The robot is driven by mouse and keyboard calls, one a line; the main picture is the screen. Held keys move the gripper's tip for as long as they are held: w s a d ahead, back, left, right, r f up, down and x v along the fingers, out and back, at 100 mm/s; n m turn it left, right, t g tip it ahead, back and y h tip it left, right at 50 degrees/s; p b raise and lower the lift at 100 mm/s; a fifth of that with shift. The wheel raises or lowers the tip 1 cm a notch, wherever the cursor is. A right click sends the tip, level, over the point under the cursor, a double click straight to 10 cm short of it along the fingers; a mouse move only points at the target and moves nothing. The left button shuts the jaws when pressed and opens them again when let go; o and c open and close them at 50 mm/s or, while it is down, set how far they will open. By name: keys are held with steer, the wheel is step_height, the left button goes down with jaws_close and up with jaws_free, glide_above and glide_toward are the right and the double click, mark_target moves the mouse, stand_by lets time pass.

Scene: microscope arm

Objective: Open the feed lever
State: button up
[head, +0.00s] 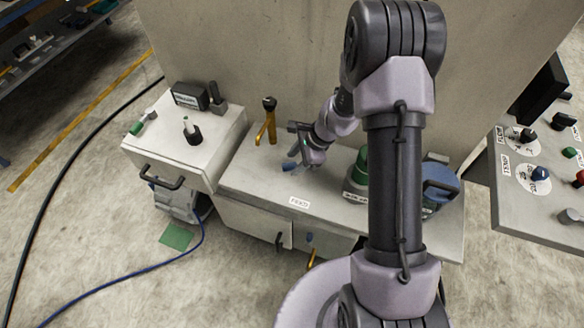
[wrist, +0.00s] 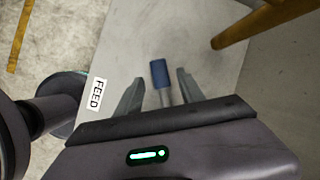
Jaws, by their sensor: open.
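The feed lever has a blue grip on a pale metal shaft; it shows in the wrist view (wrist: 160,73) and, small, in the head view (head: 288,168). The black-on-white FEED label (wrist: 97,94) lies left of it in the wrist view and also shows on the bench front in the head view (head: 299,202). My gripper (wrist: 160,78) is open, with one finger on each side of the lever, and there are visible gaps. In the head view my gripper (head: 298,160) is low over the bench top, partly covering the lever. The lever's base is hidden by my gripper.
A yellow lever with a black knob (head: 266,125) stands close left of my gripper, near the wall. A green-topped device (head: 358,175) stands to the right, partly behind my arm. A white cabinet (head: 190,150) is at left, a control panel (head: 540,170) at far right.

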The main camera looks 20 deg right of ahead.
steer(key=shift+x, duration=1)
steer(key=shift+c, duration=0.5)
jaws_close()
